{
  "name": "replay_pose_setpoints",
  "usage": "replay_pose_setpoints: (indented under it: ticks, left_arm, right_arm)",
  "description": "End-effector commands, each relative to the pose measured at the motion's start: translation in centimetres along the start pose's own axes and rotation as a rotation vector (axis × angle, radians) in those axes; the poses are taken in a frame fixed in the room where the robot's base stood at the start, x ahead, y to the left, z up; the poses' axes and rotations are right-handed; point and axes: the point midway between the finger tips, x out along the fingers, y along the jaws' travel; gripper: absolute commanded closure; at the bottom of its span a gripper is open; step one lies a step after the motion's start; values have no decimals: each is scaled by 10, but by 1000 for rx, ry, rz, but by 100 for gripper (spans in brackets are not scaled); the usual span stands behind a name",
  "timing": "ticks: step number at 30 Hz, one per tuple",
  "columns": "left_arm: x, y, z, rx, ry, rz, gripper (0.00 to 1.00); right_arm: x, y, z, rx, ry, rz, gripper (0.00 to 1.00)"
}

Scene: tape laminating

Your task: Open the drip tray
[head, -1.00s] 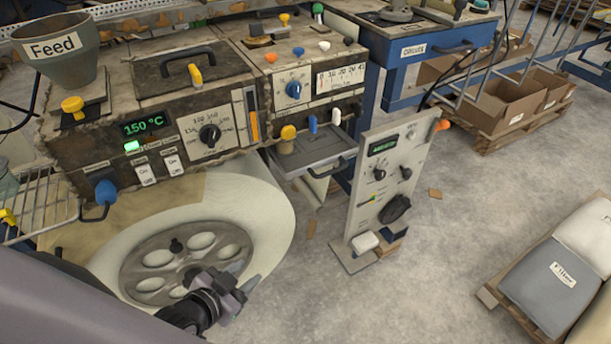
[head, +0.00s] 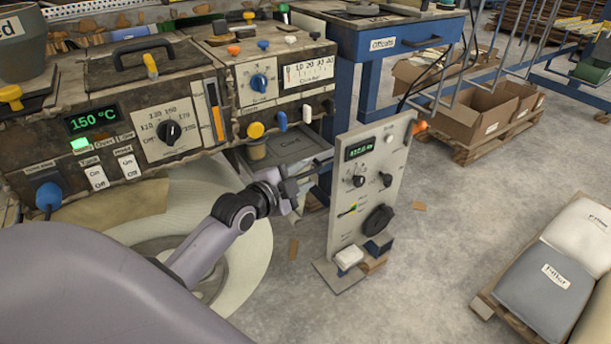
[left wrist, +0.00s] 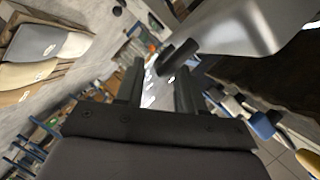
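The drip tray (head: 292,146) is a shallow grey tray under the right part of the machine, with dark lettering on it. Its black handle faces out and is partly covered by my left gripper (head: 307,180) in the head view. In the left wrist view, the left gripper (left wrist: 157,86) has its two dark fingers apart, with a gap between them. The dark handle (left wrist: 178,58) shows just past the right fingertip, with the grey underside or front of the tray (left wrist: 232,28) beyond it. I cannot tell whether the fingers touch the handle. My right gripper is in neither view.
A grey control panel (head: 345,215) on a stand is close right of the left gripper. The machine (head: 150,120) with knobs and a 150 °C display is at left, above a large pale roll (head: 235,270). A blue table (head: 358,75) is behind.

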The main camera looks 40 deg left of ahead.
Motion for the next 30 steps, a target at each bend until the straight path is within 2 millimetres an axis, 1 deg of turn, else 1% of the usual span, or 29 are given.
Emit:
replay_pose_setpoints:
  ticks: [1,6,16,17,18,20,26,30]
  left_arm:
    - [6,0,0,-3,0,-1,62]
    - [17,1,0,-2,1,0,62]
    - [20,1,0,-2,0,1,62]
    - [20,1,0,-2,0,1,68]
    - [20,1,0,-2,0,1,81]
    - [20,1,0,-2,0,1,100]
    - [19,1,0,-2,0,1,100]
    - [18,2,-4,-1,-1,3,100]
  right_arm:
    - [1,0,1,1,0,0,57]
    - [1,0,1,2,0,1,57]
    - [1,1,0,3,0,2,57]
    - [1,1,0,3,0,2,57]
    - [1,1,0,3,1,2,57]
    - [1,1,0,4,1,2,57]
    - [1,0,-1,8,2,2,57]
    - [-1,0,-5,9,4,3,57]
